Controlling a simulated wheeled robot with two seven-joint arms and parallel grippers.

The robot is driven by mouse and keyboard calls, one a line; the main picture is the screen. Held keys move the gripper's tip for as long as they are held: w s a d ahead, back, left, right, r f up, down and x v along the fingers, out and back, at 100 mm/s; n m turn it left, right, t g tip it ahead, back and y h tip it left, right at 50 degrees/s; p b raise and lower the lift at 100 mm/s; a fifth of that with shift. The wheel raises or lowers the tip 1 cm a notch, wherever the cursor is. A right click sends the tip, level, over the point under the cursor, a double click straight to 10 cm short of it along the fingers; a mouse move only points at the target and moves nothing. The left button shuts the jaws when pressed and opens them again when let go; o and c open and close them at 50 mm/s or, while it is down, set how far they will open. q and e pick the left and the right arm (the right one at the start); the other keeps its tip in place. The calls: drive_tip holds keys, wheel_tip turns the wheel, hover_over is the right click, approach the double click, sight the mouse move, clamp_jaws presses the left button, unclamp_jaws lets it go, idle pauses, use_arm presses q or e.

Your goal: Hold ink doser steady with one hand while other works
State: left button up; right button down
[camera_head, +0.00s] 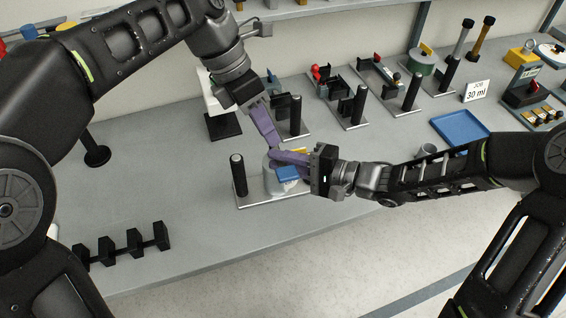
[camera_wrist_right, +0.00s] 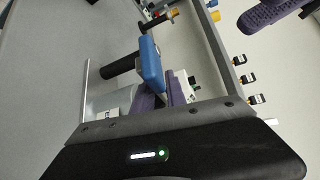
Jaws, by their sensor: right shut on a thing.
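The ink doser looks to be the pale grey cylinder (camera_head: 272,184) with a blue block (camera_head: 287,173) on its near side, on a metal base plate (camera_head: 262,201) beside a black post (camera_head: 239,176). My right gripper (camera_head: 280,157) is shut on the doser's upper part; its purple fingers hide the exact contact. In the right wrist view, the blue block (camera_wrist_right: 151,63) shows at the fingers, with the cylinder (camera_wrist_right: 107,101) partly hidden behind the gripper body. My left gripper (camera_head: 269,136) points down just above the right fingers, its jaw gap unclear. Its purple fingers (camera_wrist_right: 270,14) also show in the right wrist view, apart from the doser.
Several stations on metal plates with black posts stand behind, such as one (camera_head: 338,106). A black notched rack (camera_head: 122,246) stands front left. The grey table is clear between rack and doser.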

sight(288, 174)
use_arm(q)
drive_tip(key=s+d, duration=0.1)
drive_tip(key=d+m, duration=0.1)
drive_tip(key=d, duration=0.1)
drive_tip(key=shift+s+y, duration=0.3)
drive_tip(key=shift+s, duration=0.05)
drive_tip(key=shift+c, duration=1.4)
drive_tip(key=m, duration=0.1)
drive_tip(key=s+d+m+y, duration=0.1)
drive_tip(key=m, duration=0.1)
drive_tip(key=d+f+m, duration=0.1)
drive_tip(key=m, duration=0.1)
drive_tip(key=shift+s+d+y, duration=0.2)
drive_tip(key=shift+s+y, duration=0.1)
drive_tip(key=shift+s, duration=0.05)
clamp_jaws()
drive_tip(key=m+y, duration=0.1)
drive_tip(key=m, duration=0.3)
drive_tip(key=m+t, duration=0.1)
drive_tip(key=m, duration=0.4)
drive_tip(key=w+a+m+t+y, duration=0.1)
drive_tip(key=m, duration=0.3)
drive_tip(key=shift+f+m+y, duration=0.25)
drive_tip(key=shift+m+y, duration=0.05)
drive_tip(key=shift+m, duration=0.1)
drive_tip(key=shift+f, duration=0.15)
drive_tip(key=shift+w+f, duration=0.15)
drive_tip(key=shift+f, duration=1.55)
drive_tip(key=shift+w+f, duration=0.15)
drive_tip(key=shift+f, duration=1.5)
